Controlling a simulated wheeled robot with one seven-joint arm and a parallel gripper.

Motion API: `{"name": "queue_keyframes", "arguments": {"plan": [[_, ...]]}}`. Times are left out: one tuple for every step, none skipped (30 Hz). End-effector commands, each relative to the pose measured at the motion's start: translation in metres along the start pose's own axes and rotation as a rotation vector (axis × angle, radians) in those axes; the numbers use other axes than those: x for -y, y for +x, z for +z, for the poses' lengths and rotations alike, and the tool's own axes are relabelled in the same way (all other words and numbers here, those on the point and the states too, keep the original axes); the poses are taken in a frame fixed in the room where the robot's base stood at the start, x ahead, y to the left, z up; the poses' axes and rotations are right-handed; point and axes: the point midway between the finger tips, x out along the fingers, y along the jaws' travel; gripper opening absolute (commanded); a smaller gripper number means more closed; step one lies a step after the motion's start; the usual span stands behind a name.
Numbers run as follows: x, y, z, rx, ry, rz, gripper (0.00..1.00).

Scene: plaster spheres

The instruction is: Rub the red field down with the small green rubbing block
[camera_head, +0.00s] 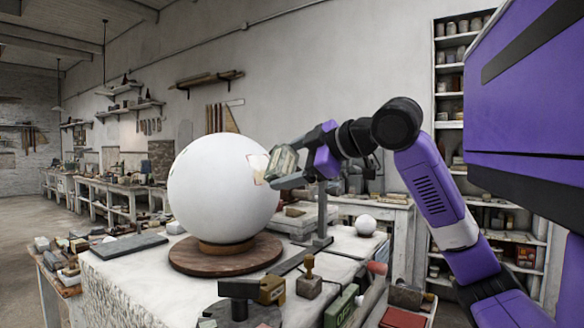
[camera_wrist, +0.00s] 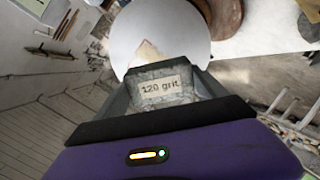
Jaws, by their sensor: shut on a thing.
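A large white plaster sphere (camera_head: 222,190) stands on a round wooden base (camera_head: 226,262). A small red-outlined field (camera_head: 257,167) with a pale inside is on its right side; part of it also shows in the wrist view (camera_wrist: 149,52). My gripper (camera_head: 279,170) is shut on a small grey-green block (camera_head: 285,158), whose label reads "120 grit" in the wrist view (camera_wrist: 160,88). The block is at the sphere's right side, close by the field and hiding part of it. I cannot tell whether it touches the surface.
A small white ball (camera_head: 366,225) and a metal stand (camera_head: 321,215) are to the right. A dark slab (camera_head: 128,246) lies left.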

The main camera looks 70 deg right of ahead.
Motion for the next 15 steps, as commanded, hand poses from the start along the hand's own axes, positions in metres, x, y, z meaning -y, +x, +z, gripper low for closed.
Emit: {"name": "queue_keyframes", "arguments": {"plan": [[0.0,0.005,0.0,-0.002,-0.001,0.001,0.29],[0.0,0.008,-0.001,-0.002,-0.001,0.001,0.29],[0.0,0.011,-0.001,-0.001,-0.002,0.001,0.29],[0.0,0.014,0.0,-0.001,-0.001,0.001,0.29],[0.0,0.017,0.0,-0.001,-0.001,0.002,0.29],[0.0,0.019,0.0,-0.001,-0.001,0.002,0.29],[0.0,0.021,0.0,-0.001,-0.001,0.002,0.29],[0.0,0.023,0.0,-0.002,-0.001,0.002,0.29],[0.0,0.025,-0.001,-0.002,-0.001,0.001,0.29],[0.0,0.027,-0.001,-0.002,-0.001,0.001,0.29],[0.0,0.029,-0.001,-0.002,-0.001,0.001,0.29],[0.0,0.031,-0.001,-0.002,-0.001,0.001,0.29],[0.0,0.033,-0.001,-0.002,0.0,0.0,0.29],[0.0,0.035,-0.001,-0.002,0.0,0.001,0.29],[0.0,0.037,-0.001,-0.002,0.0,0.001,0.29]]}}
